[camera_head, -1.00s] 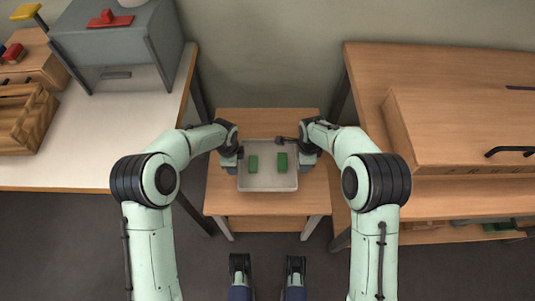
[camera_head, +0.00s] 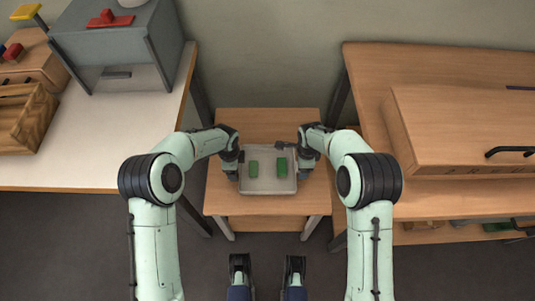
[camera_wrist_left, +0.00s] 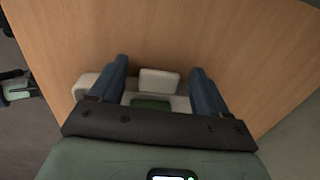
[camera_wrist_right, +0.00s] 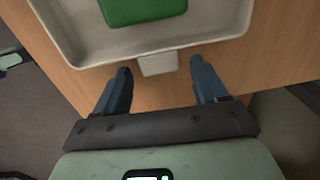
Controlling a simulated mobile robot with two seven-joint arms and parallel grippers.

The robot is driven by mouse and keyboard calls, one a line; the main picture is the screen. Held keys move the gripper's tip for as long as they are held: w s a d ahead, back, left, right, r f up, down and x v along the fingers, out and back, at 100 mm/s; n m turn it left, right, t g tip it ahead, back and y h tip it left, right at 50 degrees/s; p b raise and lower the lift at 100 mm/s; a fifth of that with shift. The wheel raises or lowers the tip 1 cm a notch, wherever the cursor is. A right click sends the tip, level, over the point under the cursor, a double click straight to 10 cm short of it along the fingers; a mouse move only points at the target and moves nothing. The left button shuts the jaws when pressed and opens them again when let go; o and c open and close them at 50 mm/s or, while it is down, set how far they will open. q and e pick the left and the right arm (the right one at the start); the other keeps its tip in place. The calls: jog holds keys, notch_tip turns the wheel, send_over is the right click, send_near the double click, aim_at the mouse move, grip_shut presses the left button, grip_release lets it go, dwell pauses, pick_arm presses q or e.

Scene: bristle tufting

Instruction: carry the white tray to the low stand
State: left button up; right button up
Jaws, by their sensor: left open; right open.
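My left gripper (camera_head: 234,172) is open at the tray's left side. In the left wrist view a pale tab (camera_wrist_left: 160,80) of the tray shows between its fingers, apart from both. My right gripper (camera_head: 306,165) is open at the tray's right side. In the right wrist view the tray's tab (camera_wrist_right: 158,65) lies at the gap between its fingertips, touching neither.
A white-topped table (camera_head: 120,140) with a grey cabinet (camera_head: 115,50) stands at the left. A wooden bench (camera_head: 370,90) with a large wooden box (camera_head: 450,120) stands at the right. The stand has bare wood behind and in front of the tray.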

jog(key=shift+r, duration=0.1)
pick_arm(q)
notch_tip(320, 180, up, 12)
jog(key=shift+s, duration=0.4)
pick_arm(e)
notch_tip(320, 180, up, 12)
jog(key=shift+s, duration=0.4)
